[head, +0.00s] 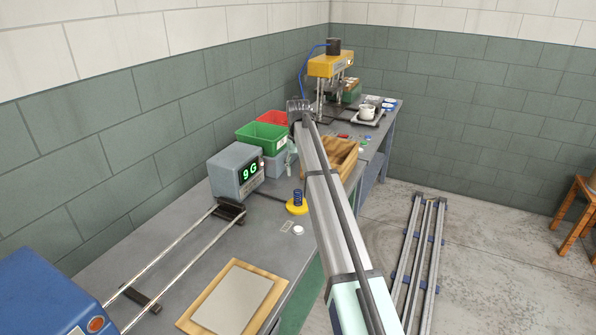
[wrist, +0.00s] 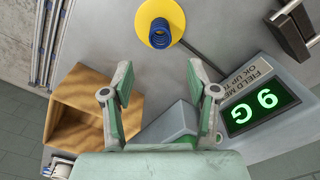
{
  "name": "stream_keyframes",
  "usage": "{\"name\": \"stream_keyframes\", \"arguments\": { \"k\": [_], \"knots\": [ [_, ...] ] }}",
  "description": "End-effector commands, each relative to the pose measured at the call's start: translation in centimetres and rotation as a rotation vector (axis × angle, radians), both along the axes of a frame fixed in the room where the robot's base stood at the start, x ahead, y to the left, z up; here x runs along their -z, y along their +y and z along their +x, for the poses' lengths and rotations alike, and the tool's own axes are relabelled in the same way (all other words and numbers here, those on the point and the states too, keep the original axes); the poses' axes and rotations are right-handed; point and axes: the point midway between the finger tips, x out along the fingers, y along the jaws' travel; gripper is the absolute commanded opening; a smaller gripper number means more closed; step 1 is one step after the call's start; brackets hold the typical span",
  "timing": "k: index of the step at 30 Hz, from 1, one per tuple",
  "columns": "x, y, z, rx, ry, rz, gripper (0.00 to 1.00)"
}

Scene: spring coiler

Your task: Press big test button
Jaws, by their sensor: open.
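My gripper (wrist: 160,78) is open and empty in the wrist view, its two fingers wide apart over the grey bench. In the head view it is mostly hidden behind my arm; a pale part (head: 291,150) shows near the bins. No button clearly marked as a big test button can be made out. A pale round disc (head: 298,230) lies on the bench beside a small label plate. Small red and green buttons (head: 343,136) show near the far machine. A blue spring (head: 297,196) stands on a yellow round base (wrist: 178,36), apart from the fingers.
A field meter (head: 236,172) reading 9 G stands left of the spring; its display (wrist: 264,108) is upside down in the wrist view. A wooden box (wrist: 85,118), green bin (head: 262,134) and red bin (head: 273,118) are close by. A board (head: 232,298) lies in front.

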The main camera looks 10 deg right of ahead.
Motion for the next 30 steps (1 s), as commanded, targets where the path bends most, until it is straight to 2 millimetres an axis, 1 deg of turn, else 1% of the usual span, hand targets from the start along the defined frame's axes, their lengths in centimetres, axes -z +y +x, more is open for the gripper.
{"name": "stream_keyframes", "arguments": {
  "k": [1,2,3,4,30],
  "knots": [
    [0.01,0.00,0.00,0.000,0.000,0.000,0.36],
    [0.02,0.00,0.00,0.000,0.000,0.000,0.25],
    [0.02,0.00,0.00,0.000,0.000,0.000,0.11],
    [0.02,0.00,0.00,0.000,0.000,0.000,0.01],
    [0.04,0.00,0.01,0.000,0.000,0.000,0.00]
  ]
}}
